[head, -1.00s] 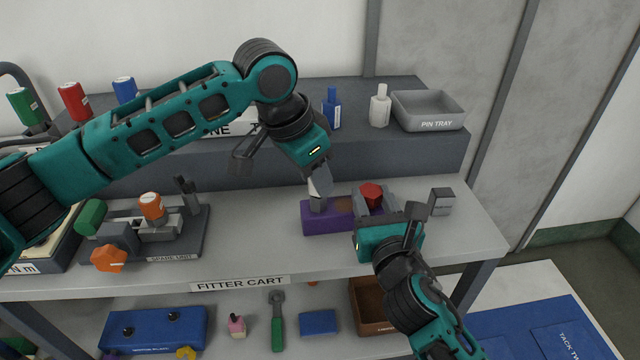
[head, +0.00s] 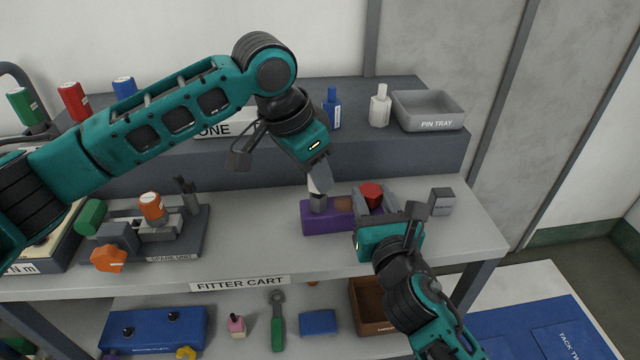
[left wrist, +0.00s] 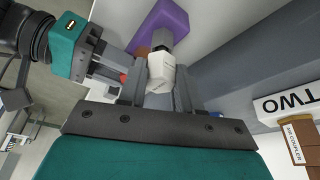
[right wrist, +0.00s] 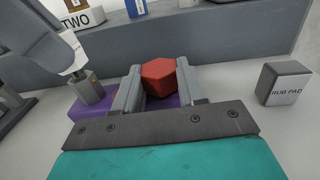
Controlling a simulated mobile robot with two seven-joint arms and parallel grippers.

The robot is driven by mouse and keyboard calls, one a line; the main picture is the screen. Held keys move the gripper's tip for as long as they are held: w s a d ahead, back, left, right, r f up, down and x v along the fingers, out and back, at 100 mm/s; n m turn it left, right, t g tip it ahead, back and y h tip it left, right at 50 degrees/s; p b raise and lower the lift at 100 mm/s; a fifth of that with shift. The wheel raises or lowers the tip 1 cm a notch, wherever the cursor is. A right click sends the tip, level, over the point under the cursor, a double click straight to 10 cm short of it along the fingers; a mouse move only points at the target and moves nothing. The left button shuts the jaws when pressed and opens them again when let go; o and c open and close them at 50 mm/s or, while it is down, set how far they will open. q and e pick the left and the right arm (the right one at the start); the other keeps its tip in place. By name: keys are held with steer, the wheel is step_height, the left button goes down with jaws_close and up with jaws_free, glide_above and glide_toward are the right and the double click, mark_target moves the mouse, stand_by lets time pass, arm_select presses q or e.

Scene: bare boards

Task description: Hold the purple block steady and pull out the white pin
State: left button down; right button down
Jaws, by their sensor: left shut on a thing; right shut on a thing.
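The purple block (head: 325,221) lies on the cart's top shelf, with a red hexagonal knob (head: 371,193) at its right end and a grey collar (head: 318,203) at its left end. My left gripper (head: 320,181) is shut on the white pin (left wrist: 161,70), above the collar. In the right wrist view the white pin (right wrist: 72,58) meets or nearly meets the collar (right wrist: 91,92); how deep it sits is hidden. My right gripper (head: 373,204) is shut on the red knob (right wrist: 159,77), one finger at each side, with purple showing below it.
A grey pin tray (head: 428,125) stands on the raised back shelf beside white (head: 379,106) and blue (head: 332,109) bottles. A grey rub pad (head: 442,202) sits right of the block. The spare unit (head: 155,235) is at left. The shelf front between them is clear.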

arm_select(q)
steer(key=shift+r, duration=0.35)
steer(key=shift+r, duration=3.05)
arm_select(e)
steer(key=c, duration=0.6)
jaws_free()
steer(key=shift+o, duration=0.2)
steer(key=s+d, duration=0.1)
steer(key=s, duration=1.1)
steer(key=shift+d, duration=0.4)
